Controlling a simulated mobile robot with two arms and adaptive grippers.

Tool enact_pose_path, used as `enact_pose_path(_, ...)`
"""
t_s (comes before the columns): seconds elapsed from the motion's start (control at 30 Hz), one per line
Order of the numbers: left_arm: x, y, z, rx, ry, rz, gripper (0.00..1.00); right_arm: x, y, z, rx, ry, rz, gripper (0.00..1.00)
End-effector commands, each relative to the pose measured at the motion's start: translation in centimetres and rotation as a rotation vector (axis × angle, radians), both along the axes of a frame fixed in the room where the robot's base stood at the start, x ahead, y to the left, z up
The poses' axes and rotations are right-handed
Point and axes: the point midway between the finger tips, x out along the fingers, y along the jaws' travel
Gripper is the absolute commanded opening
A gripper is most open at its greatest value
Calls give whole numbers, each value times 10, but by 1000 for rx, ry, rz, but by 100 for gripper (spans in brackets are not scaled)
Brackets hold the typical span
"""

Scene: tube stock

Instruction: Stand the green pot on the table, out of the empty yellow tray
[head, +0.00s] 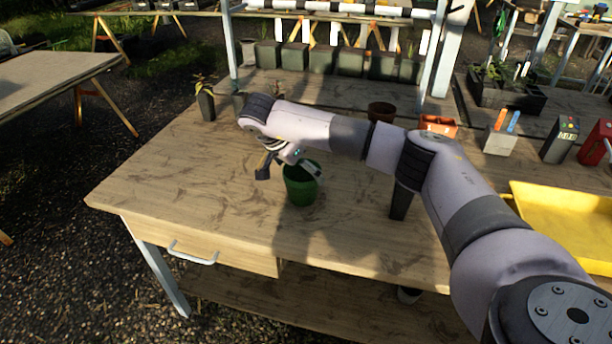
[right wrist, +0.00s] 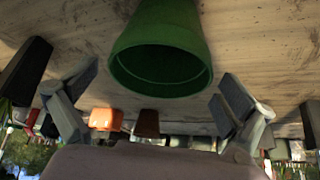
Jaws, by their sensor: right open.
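The green pot (head: 300,193) stands upright on the wooden table, left of the yellow tray. It also shows in the right wrist view (right wrist: 160,35), with its open rim towards the camera. My right gripper (head: 288,171) is open at the pot's rim, one finger towards each side. In the right wrist view my gripper (right wrist: 160,78) has visible gaps between both fingers and the pot. The yellow tray (head: 560,222) lies at the right edge, partly hidden by my right arm; its visible part is empty. My left gripper is out of view.
The table (head: 175,185) is clear left of and in front of the pot. A small potted plant (head: 205,103) stands at the back left. A brown pot (head: 381,112), an orange container (head: 438,125) and a white container (head: 500,140) stand behind my right arm.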

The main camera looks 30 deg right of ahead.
Motion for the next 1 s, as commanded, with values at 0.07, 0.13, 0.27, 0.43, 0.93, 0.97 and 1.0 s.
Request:
enact_pose_path(0.07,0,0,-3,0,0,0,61,-1,10,17,0,-4,2,99)
enact_pose_path(0.13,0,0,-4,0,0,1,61,-3,17,30,-1,-4,2,99)
enact_pose_path(0.27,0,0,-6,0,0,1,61,-5,28,49,0,-3,3,99)
enact_pose_path(0.43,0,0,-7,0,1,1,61,-8,36,64,-1,-1,0,99)
enact_pose_path(0.93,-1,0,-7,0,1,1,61,-8,37,67,0,1,0,99)
enact_pose_path(0.97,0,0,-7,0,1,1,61,-8,37,67,0,1,0,99)
enact_pose_path(1.0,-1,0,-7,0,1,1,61,-8,37,67,0,0,0,99)
